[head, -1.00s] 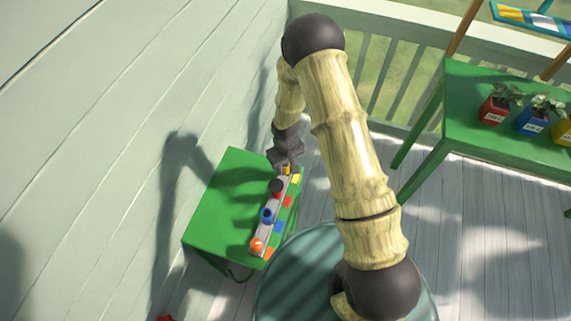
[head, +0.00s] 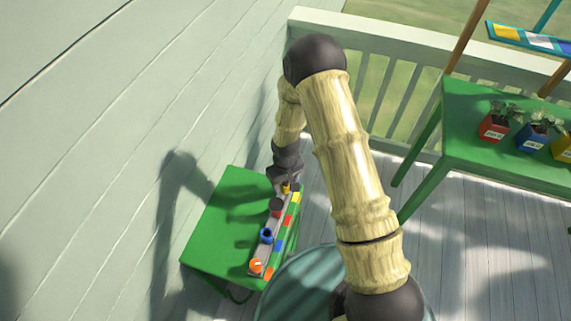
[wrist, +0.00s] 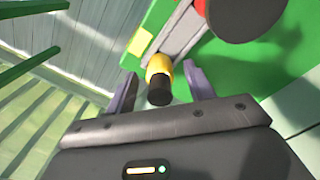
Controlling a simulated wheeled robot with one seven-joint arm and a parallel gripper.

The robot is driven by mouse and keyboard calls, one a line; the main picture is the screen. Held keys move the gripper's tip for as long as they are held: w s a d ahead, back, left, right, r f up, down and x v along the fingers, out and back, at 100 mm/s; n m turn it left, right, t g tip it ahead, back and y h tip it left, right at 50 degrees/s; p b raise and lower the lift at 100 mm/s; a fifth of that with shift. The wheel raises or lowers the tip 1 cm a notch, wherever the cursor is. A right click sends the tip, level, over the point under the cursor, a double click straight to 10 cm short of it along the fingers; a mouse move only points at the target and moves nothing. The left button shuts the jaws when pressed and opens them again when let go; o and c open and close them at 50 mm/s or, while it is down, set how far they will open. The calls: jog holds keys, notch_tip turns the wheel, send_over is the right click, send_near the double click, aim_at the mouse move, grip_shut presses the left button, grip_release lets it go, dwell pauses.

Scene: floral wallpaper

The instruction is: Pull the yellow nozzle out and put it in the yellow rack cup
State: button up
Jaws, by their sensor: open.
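The yellow nozzle (wrist: 159,66) with a black end stands in a grey strip (wrist: 180,30) on the green table (head: 215,225). In the head view the nozzle (head: 286,188) is at the strip's far end, partly covered by my gripper. My gripper (wrist: 160,74) is open, with one finger on each side of the nozzle; I see gaps, so it does not hold it. At the top right of the head view is a teal-edged rack (head: 530,40) with a yellow section (head: 507,31); I cannot make out a cup shape there.
Dark red, blue (head: 267,236) and orange (head: 256,265) nozzles stand along the same strip, beside coloured patches. A wall is left of the table. Another green table (head: 465,140) on the right holds potted plants. Pale floor lies between the tables.

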notch_tip(320, 180, up, 16)
jog(key=b, duration=0.1)
dwell(0.4)
jog(key=shift+r, duration=0.1)
dwell(0.5)
jog(key=shift+d, duration=0.1)
jog(key=s+d+r+m+t, duration=0.2)
jog(key=s+d+r+m, duration=0.3)
jog(key=s+d+r, duration=0.5)
jog(key=s+d, duration=0.2)
jog(key=d, duration=0.1)
jog(key=shift+s+d+r+m+t, duration=0.2)
jog(key=shift+s+m+t, duration=0.05)
jog(key=shift+m+t, duration=0.05)
dwell(0.3)
